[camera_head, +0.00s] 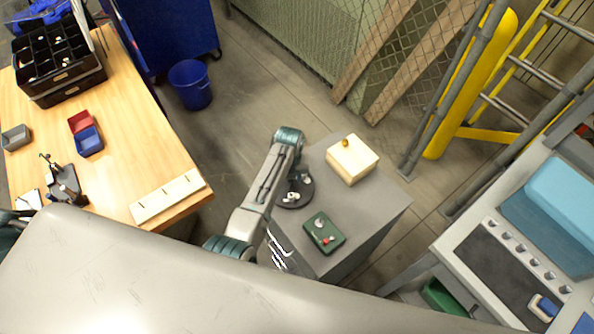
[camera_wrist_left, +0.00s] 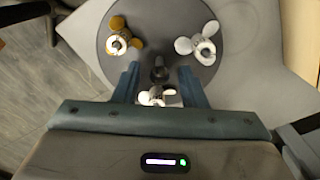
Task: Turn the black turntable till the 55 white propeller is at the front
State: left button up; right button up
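The black turntable (camera_head: 304,201) lies on a grey cabinet top, partly hidden by my left arm in the head view. In the left wrist view, the turntable (camera_wrist_left: 106,66) has a dark centre knob (camera_wrist_left: 159,69). A bronze-yellow propeller (camera_wrist_left: 119,40) sits at its upper left and a white propeller (camera_wrist_left: 203,44) at its upper right. Another whitish propeller (camera_wrist_left: 156,97) sits nearest my gripper's body, partly hidden. No size numbers are readable. My left gripper (camera_wrist_left: 160,74) is open, its fingers apart on either side of the knob, with no contact visible. My right gripper is not in view.
On the same grey cabinet (camera_head: 377,208) stand a cream block with an orange knob (camera_head: 352,160) and a green control box (camera_head: 324,233). A wooden table (camera_head: 130,130) is at left, a blue bin (camera_head: 190,86) behind, and a grey workbench (camera_head: 460,245) at right.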

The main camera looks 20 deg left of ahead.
pick_arm(q)
jog(key=shift+r, duration=3.75)
